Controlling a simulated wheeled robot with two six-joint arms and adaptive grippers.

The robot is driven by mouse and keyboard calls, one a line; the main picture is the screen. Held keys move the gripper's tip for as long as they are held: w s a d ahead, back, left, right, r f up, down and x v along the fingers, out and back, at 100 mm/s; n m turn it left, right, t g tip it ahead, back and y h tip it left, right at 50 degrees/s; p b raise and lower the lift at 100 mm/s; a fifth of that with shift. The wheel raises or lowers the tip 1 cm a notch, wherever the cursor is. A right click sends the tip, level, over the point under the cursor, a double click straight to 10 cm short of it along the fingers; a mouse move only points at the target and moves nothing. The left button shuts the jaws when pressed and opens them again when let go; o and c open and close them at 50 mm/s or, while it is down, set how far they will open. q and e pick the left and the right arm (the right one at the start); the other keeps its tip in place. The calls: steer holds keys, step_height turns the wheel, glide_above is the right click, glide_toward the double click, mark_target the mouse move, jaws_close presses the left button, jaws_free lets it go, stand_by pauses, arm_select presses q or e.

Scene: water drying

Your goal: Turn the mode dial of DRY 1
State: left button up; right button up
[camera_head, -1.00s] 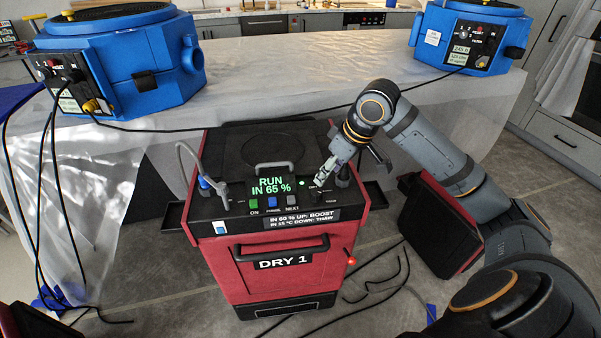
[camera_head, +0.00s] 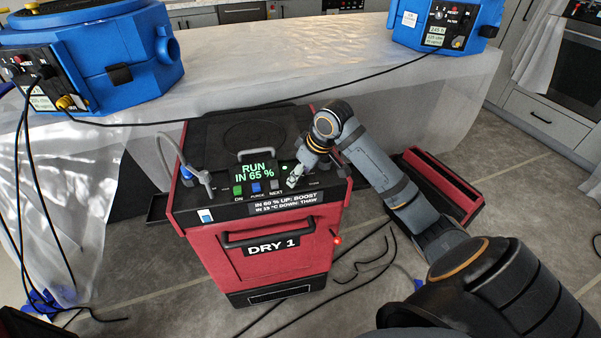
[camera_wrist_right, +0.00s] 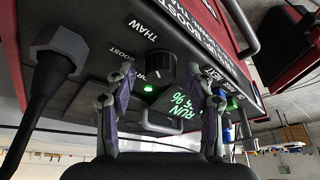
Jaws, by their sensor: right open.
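DRY 1 (camera_head: 262,255) is a red box-shaped dryer with a black top panel. Its green display (camera_head: 256,173) reads "RUN IN 65 %". The mode dial (camera_wrist_right: 166,76) is a black round knob in the right wrist view, beside the labels THAW and BOOST and a partly covered third label. My right gripper (camera_head: 295,174) is low over the right part of the panel and hides the dial in the head view. In the wrist view the right gripper's fingers (camera_wrist_right: 162,88) are apart, one on each side of the dial; I cannot tell whether they touch it. My left gripper is out of view.
A lit green lamp (camera_wrist_right: 149,88) is near the dial. A black plug with a cable (camera_wrist_right: 58,55) stands close by. The ON, PURGE and NEXT buttons (camera_head: 256,187) line the panel's front. A handle (camera_head: 253,155) rises behind the display. Cables (camera_head: 365,250) lie on the floor.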

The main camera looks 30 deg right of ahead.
steer(key=shift+c, duration=0.7)
steer(key=c, duration=1)
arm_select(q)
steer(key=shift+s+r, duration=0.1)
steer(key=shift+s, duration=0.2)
arm_select(e)
steer(key=shift+r, duration=0.1)
